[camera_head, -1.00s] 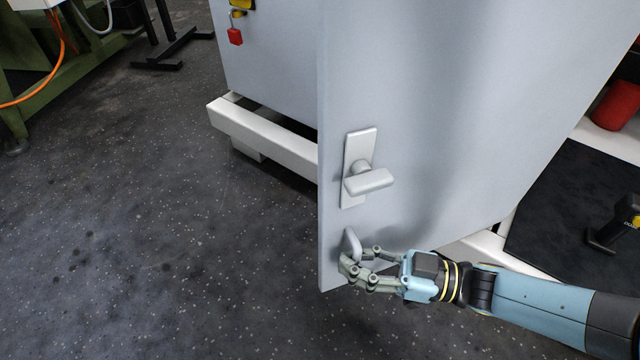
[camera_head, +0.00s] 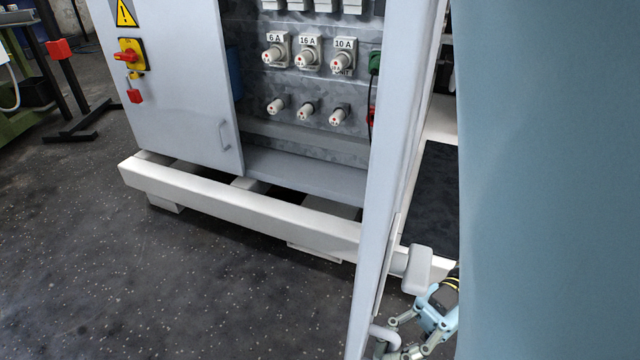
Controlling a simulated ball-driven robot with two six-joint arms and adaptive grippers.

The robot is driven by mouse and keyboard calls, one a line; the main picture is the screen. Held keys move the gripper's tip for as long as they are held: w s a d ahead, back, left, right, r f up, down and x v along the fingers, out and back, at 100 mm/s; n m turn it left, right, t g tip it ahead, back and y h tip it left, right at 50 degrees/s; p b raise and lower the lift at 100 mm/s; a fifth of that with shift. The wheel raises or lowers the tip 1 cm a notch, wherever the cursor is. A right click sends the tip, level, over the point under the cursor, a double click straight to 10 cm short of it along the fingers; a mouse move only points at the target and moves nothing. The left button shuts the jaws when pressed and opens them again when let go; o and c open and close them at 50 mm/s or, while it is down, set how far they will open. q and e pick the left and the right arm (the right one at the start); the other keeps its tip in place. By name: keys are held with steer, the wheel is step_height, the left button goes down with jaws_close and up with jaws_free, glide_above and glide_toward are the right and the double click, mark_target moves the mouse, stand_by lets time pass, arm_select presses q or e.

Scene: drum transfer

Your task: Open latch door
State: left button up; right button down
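The grey latch door (camera_head: 388,150) stands swung out from the cabinet and is seen nearly edge-on in the head view. Its lever latch (camera_head: 417,268) sticks out from the outer face on the right. A small pull (camera_head: 384,338) is below the lever, near the bottom of the picture. My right gripper (camera_head: 396,336) is at this pull with its fingertips around it; the grip is partly hidden and cut by the lower edge. My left gripper is not in view.
The open cabinet shows a panel with several fuse holders (camera_head: 308,52). A white base beam (camera_head: 240,208) runs along the cabinet's foot. The dark floor (camera_head: 200,300) in front is clear.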

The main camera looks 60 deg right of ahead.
steer(key=shift+d, duration=0.25)
steer(key=c, duration=1.6)
jaws_free()
steer(key=v, duration=1.2)
steer(key=shift+a, duration=0.1)
